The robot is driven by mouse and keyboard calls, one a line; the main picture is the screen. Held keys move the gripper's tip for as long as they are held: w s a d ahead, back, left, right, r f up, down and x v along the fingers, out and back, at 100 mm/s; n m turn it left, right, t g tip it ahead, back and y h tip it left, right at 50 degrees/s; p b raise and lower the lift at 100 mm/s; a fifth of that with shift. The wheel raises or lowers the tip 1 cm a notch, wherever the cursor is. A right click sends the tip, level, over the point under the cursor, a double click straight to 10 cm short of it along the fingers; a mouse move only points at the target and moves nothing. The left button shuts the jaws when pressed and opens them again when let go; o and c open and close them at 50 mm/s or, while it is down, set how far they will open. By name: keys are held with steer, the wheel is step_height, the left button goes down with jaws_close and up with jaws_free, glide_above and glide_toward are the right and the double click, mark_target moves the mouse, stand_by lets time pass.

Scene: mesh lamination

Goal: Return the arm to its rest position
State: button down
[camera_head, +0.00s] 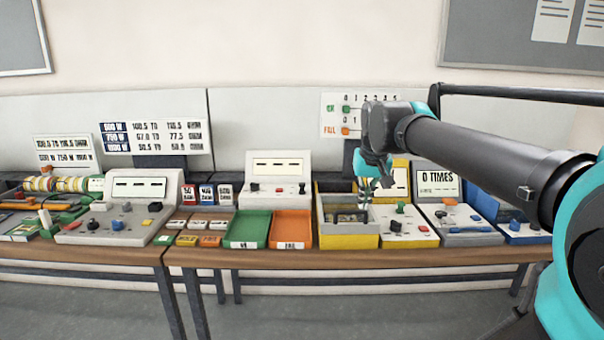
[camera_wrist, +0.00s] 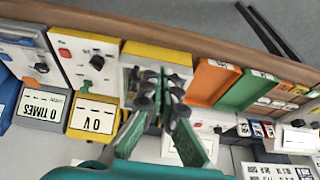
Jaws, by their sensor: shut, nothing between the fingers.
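My arm (camera_head: 470,150) reaches in from the right in the head view, with its wrist high over the bench.
A green tray (camera_head: 249,230) and an orange tray (camera_head: 290,230) lie left of the box. Consoles with knobs, such as the grey one (camera_head: 462,226), stand to its right. More consoles (camera_head: 115,215) fill the left bench. Boards line the wall; space above the bench is mostly free.

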steer(key=s+f, duration=0.5)
steer(key=f, duration=0.4)
steer(key=s+d+f, duration=0.1)
steer(key=s+f, duration=0.3)
steer(key=f, duration=0.5)
steer(key=s+d+f, duration=0.1)
steer(key=s+f, duration=0.4)
steer(key=f, duration=0.5)
steer(key=shift+s+d, duration=0.25)
steer(key=shift+s, duration=0.1)
steer(key=shift+r, duration=0.1)
